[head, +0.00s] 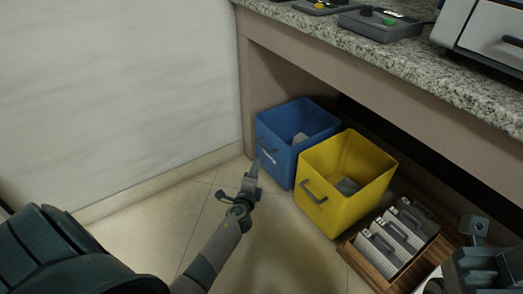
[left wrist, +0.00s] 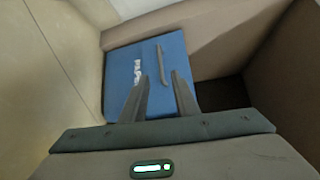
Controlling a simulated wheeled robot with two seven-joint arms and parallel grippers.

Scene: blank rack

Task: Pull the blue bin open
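The blue bin (head: 276,155) stands on the floor under the counter, open at the top, with a grey item inside. Its front face (left wrist: 125,67) carries a white label and a dark bar handle (left wrist: 160,64). My left gripper (head: 253,170) is close in front of that face, at about handle height. In the left wrist view its two fingers (left wrist: 160,90) are apart, with the handle just beyond the gap between their tips. I cannot tell whether they touch it. A dark part of my right arm shows at the bottom right corner; its fingers are not clear.
A yellow bin (head: 340,205) stands close to the right of the blue one. A wooden tray (head: 366,267) with grey-white packs lies further right. The granite counter (head: 400,62) overhangs the bins. A side panel (head: 243,95) stands left of the blue bin.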

